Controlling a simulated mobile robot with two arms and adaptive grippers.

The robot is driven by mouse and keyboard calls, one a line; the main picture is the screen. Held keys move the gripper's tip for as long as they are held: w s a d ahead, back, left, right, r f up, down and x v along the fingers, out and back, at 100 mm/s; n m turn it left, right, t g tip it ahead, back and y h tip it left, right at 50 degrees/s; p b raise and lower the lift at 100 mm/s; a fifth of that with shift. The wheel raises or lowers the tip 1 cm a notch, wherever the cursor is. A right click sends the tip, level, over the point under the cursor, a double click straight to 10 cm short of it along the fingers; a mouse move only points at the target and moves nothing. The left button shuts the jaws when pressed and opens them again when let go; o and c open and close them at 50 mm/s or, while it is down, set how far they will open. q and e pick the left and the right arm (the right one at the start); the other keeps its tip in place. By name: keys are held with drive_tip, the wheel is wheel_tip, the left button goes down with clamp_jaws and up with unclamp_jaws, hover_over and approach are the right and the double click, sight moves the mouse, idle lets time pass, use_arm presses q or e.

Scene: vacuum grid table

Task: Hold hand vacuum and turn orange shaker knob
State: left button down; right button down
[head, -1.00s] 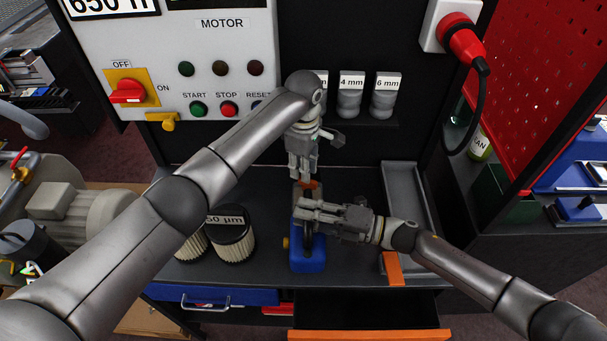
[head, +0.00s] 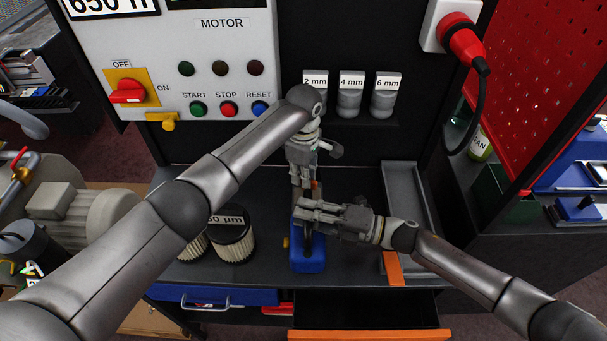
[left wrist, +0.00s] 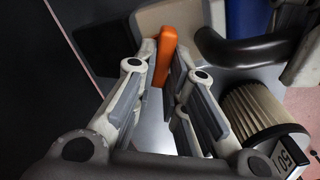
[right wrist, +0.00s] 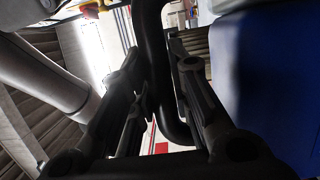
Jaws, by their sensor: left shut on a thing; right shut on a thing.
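The hand vacuum (head: 308,254) has a blue body and a black handle, and stands on the dark table in front of me. My right gripper (head: 301,210) comes from the right and is shut on the black handle (right wrist: 153,50); the blue body fills the right side of the right wrist view (right wrist: 268,85). My left gripper (head: 307,182) reaches down just behind it and is shut on the orange shaker knob (left wrist: 164,55), which sits between its fingertips in the left wrist view. In the head view the fingers mostly hide the knob (head: 317,187).
Two pleated filters (head: 233,246) stand left of the vacuum. A grey tray (head: 427,240) with an orange end lies to the right. Labelled jars (head: 386,97) stand on a shelf behind. An open drawer with an orange front (head: 370,335) juts out below the table.

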use_arm(q)
drive_tip(key=m, duration=0.4)
drive_tip(key=shift+w+d, duration=0.1)
drive_tip(key=shift+w, duration=0.05)
drive_tip(key=c, duration=1.8)
unclamp_jaws()
drive_tip(key=shift+o, duration=0.2)
drive_tip(key=shift+r, duration=0.1)
wheel_tip(320, 180, up, 12)
